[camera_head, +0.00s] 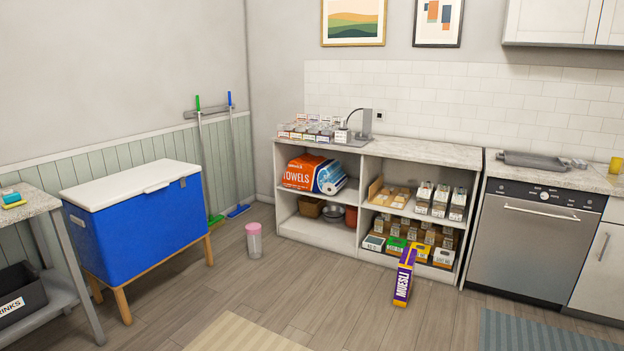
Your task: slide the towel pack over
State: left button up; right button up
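The towel pack (301,170) is an orange pack marked TOWELS. It sits on the upper left shelf of the open white shelf unit (357,203), toward the left side of that compartment. A blue and white pack (330,177) stands right beside it on its right. Neither of my grippers shows in the head view.
A clear pink-lidded container (254,241) is on the floor to the left. A blue cooler (143,226) on wooden legs stands further left. The middle floor is free.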

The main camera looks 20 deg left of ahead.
aim_at(307, 172)
jog(key=i+j+u, duration=0.4)
jog(key=i, duration=0.7)
jog(key=i+j+u, duration=0.15)
jog(key=i+u, duration=0.3)
jog(key=i, duration=0.65)
jog(key=i+z, duration=0.1)
jog(key=i, duration=0.45)
jog(key=i+j+z, duration=0.15)
jog(key=i, duration=0.45)
jog(key=i+j+z, duration=0.1)
jog(key=i, duration=0.45)
jog(key=i+j+z, duration=0.15)
jog(key=i, duration=0.4)
